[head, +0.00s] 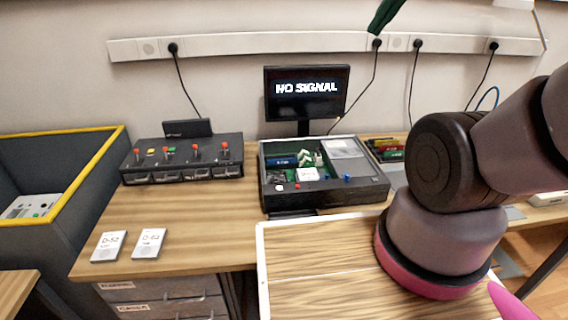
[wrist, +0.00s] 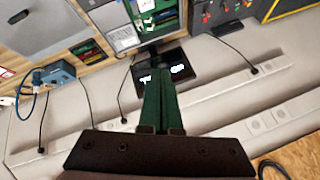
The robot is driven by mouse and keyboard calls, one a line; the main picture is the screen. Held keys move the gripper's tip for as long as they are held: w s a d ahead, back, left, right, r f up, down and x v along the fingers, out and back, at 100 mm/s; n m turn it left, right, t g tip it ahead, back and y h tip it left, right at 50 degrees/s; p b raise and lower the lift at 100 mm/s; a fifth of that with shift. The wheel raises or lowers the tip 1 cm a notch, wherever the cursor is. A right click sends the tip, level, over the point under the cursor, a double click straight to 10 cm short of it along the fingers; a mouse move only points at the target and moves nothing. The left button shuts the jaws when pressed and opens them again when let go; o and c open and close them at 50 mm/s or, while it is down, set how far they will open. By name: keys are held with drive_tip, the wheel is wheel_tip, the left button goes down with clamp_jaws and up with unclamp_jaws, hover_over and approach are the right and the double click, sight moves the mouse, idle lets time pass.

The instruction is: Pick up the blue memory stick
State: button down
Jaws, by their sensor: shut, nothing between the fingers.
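A dark blue stick with pale lettering (head: 282,162) lies in the open computer case (head: 330,192) on the bench. It is small, and I take it for the blue memory stick. White and green parts are beside it. My gripper (head: 378,26) shows at the top of the head view as green fingers, high in front of the wall and well away from the case. In the wrist view its green fingers (wrist: 160,76) are together with nothing between them. The case shows partly at the top edge of the wrist view (wrist: 122,37).
A monitor reading NO SIGNAL (head: 306,94) stands behind the case. A black switch box (head: 182,166) is to its left. Coloured sticks (head: 386,149) lie right of the case. Two white D-52 cards (head: 149,243) lie front left. Cables hang from the wall strip (head: 240,43).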

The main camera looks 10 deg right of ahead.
drive_tip(key=c, duration=1.5)
unclamp_jaws()
drive_tip(key=shift+c, duration=0.2)
drive_tip(key=o, duration=0.5)
drive_tip(key=shift+o, duration=0.9)
drive_tip(key=shift+w+g, duration=0.3)
drive_tip(key=shift+w, duration=0.05)
drive_tip(key=w+a+f+m+g+y, duration=0.1)
drive_tip(key=w+f+m+g+y, duration=0.15)
drive_tip(key=w+f, duration=0.7)
drive_tip(key=w+a+f+m+g+y, duration=0.15)
drive_tip(key=w+f+m+g, duration=0.35)
drive_tip(key=w, duration=0.7)
drive_tip(key=w+d+f+m+y, duration=0.15)
drive_tip(key=w+f+y, duration=0.35)
drive_tip(key=f, duration=0.8)
drive_tip(key=m+y, duration=0.2)
drive_tip(key=m, duration=0.3)
approach(282, 162)
drive_tip(key=shift+t, duration=0.45)
drive_tip(key=v, duration=0.5)
drive_tip(key=shift+w, duration=0.15)
drive_tip(key=shift+a+f, duration=0.2)
drive_tip(key=shift+f, duration=0.05)
drive_tip(key=x, duration=1)
drive_tip(key=shift+s+a, duration=0.2)
drive_tip(key=shift+a, duration=0.05)
